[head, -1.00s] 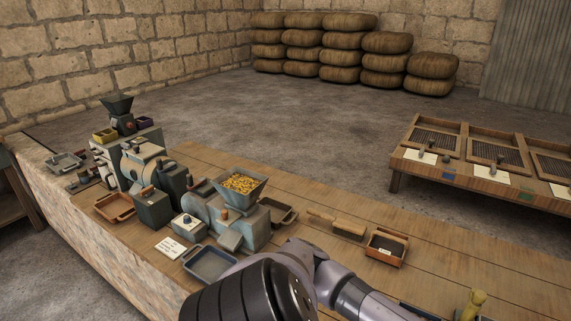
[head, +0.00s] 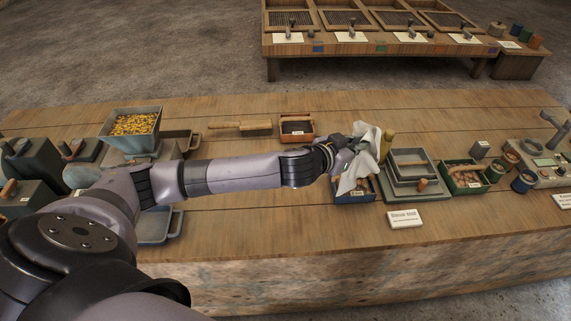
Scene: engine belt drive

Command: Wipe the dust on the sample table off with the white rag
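The white rag (head: 365,165) hangs in loose folds from my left gripper (head: 350,146), over a blue tray (head: 354,196) on the long wooden bench. The gripper appears closed on the rag; the cloth hides part of the fingers. A low wooden table (head: 345,49) with mesh-bottomed trays and white cards stands on the floor beyond the bench. Which table is the sample table is not marked clearly. I cannot make out dust on either surface. My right gripper is not in view.
On the bench (head: 260,215) are a hopper of yellow grain (head: 135,124), a brush (head: 240,127), a small dark-filled box (head: 297,127), a yellow bottle (head: 387,146), stacked grey trays (head: 412,170) and a green box (head: 464,178). The bench's front middle is clear.

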